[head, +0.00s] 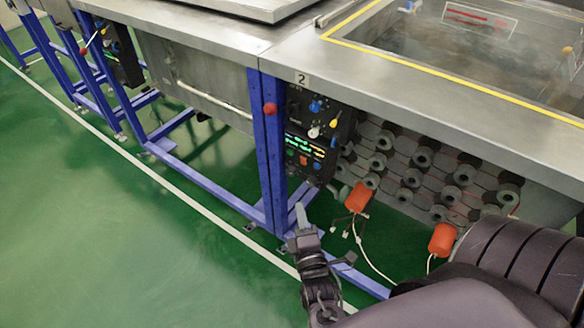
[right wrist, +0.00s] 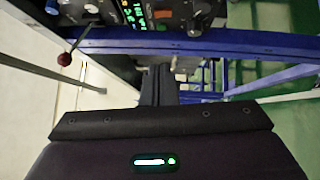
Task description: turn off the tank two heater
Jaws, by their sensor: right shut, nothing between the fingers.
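The tank with the "2" label (head: 302,79) has a dark control panel (head: 296,122) under its front edge, right of a blue post. The panel carries blue, white and yellow-orange knobs, lit green displays (head: 297,142) and an orange-red switch (head: 303,160). Which control is the heater's I cannot tell. My right gripper (head: 300,210) is shut and empty, below the panel and apart from it. In the right wrist view its dark fingers (right wrist: 157,82) point towards the blue frame, with part of the panel (right wrist: 155,12) at the top edge. My left gripper is not in view.
A red ball-ended lever (head: 270,109) sticks out beside the blue post (head: 266,150). Blue frame bars run low along the tanks. Orange fittings (head: 358,198) with white cables hang right of my gripper. The green floor (head: 120,220) at left is clear.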

